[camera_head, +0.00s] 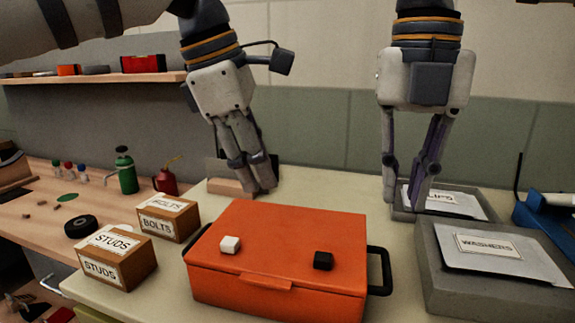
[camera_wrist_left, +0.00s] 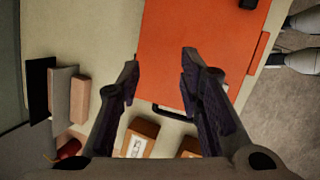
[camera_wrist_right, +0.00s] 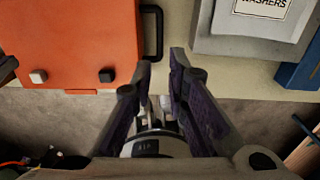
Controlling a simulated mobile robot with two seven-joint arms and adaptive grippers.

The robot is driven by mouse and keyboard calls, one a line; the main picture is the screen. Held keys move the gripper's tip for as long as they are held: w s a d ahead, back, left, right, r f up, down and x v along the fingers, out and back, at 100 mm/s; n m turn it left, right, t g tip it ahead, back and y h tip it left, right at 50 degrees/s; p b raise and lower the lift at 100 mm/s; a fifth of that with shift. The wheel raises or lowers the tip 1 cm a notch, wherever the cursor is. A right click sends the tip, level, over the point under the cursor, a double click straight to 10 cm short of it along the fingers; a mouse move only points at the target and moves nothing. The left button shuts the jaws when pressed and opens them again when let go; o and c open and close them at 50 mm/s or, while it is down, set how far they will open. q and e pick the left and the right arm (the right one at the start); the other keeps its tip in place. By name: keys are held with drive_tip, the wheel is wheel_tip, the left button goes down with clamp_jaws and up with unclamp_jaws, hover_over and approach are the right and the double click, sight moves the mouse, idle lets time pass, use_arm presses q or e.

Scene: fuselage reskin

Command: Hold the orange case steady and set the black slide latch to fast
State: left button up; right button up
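The orange case (camera_head: 270,246) stands closed on the workbench, with a white slide latch (camera_head: 230,245) on its left and the black slide latch (camera_head: 323,260) on its right. Both latches also show in the right wrist view, the white one (camera_wrist_right: 38,76) left of the black one (camera_wrist_right: 106,75). Any latch markings are too small to read. My left gripper (camera_head: 262,191) is open and empty, above the bench behind the case. My right gripper (camera_head: 404,207) is open and empty, right of the case near the grey bins. Neither gripper touches the case.
Cardboard boxes marked bolts (camera_head: 168,217) and studs (camera_head: 115,256) stand left of the case. Grey bins, one labelled washers (camera_head: 445,292), stand right. A black handle (camera_head: 385,271) sticks out from the case's right side. A blue object (camera_head: 545,218) stands far right.

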sight(388, 270)
wheel_tip(388, 270, down, 12)
drive_tip(key=shift+f, duration=0.1)
use_arm(q)
drive_tip(key=s+d+r+m+g, duration=0.1)
drive_tip(key=s+d, duration=0.3)
drive_tip(key=s, duration=0.4)
drive_tip(key=shift+s+r+m+g+h, duration=0.3)
drive_tip(key=shift+s+r+m+g, duration=0.1)
drive_tip(key=shift+r+g, duration=0.45)
drive_tip(key=shift+f, duration=0.1)
use_arm(e)
drive_tip(key=shift+c, duration=0.6)
